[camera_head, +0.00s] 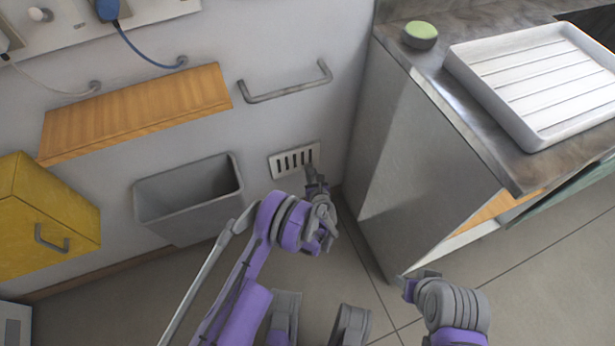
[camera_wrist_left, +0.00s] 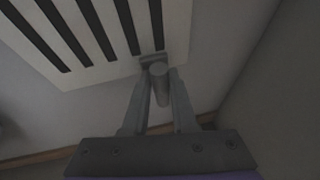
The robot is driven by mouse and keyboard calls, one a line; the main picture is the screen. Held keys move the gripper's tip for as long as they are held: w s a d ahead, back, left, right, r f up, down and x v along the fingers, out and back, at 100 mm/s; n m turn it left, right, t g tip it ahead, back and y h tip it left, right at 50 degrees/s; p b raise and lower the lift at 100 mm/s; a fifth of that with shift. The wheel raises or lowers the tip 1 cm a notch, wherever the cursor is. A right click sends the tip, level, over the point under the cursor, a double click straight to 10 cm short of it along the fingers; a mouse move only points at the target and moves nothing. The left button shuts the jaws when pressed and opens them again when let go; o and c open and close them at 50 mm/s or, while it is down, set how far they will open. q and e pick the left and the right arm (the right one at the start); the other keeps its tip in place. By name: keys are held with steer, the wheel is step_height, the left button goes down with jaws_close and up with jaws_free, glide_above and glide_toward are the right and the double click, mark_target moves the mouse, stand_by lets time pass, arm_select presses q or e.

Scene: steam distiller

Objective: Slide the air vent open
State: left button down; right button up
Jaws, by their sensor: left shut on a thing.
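The air vent (camera_head: 293,159) is a white plate with dark vertical slots, low on the grey wall in the head view. It also shows up close in the left wrist view (camera_wrist_left: 90,42), with a small grey knob (camera_wrist_left: 160,80) at its lower right edge. My left gripper (camera_head: 312,174) is at the vent's lower right; its two fingers (camera_wrist_left: 156,88) are shut on the knob. The slots look dark between white bars. My right gripper (camera_head: 402,282) is low and to the right, near the cabinet side, away from the vent; its fingers are too small to read.
A grey bin (camera_head: 190,195) hangs left of the vent, below a wooden shelf (camera_head: 135,113). A metal bar handle (camera_head: 288,87) is above the vent. A counter (camera_head: 470,118) with a white tray (camera_head: 455,62) and a cabinet side (camera_head: 415,185) closes off the right.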

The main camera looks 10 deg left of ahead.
arm_select(q)
steer(key=shift+w+d, duration=0.15)
steer(key=c, duration=0.7)
jaws_free()
steer(key=p+v, duration=0.2)
steer(key=v, duration=0.9)
steer(key=shift+w, duration=0.1)
